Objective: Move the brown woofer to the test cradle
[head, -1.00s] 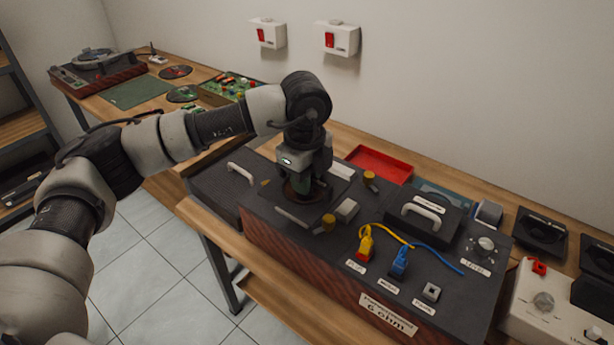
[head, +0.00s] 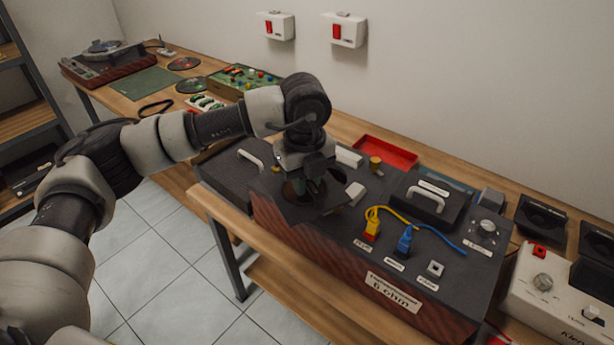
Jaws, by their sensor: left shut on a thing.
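My left gripper (head: 308,192) points down over the left part of the dark-topped test unit (head: 310,245). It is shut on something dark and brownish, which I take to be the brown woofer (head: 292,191). The gripper hides most of it, and I cannot tell whether it touches the top below. A test cradle is not clearly told apart; white blocks (head: 355,192) and a brass knob (head: 376,164) stand around the gripper on the unit's top. My right gripper is not in view.
A yellow plug (head: 371,226) and a blue plug (head: 404,241) with cables stand right of the gripper, near a handled black box (head: 426,205). A red tray (head: 386,152) lies behind. Black speaker frames (head: 541,222) and a white meter (head: 555,295) are at the right.

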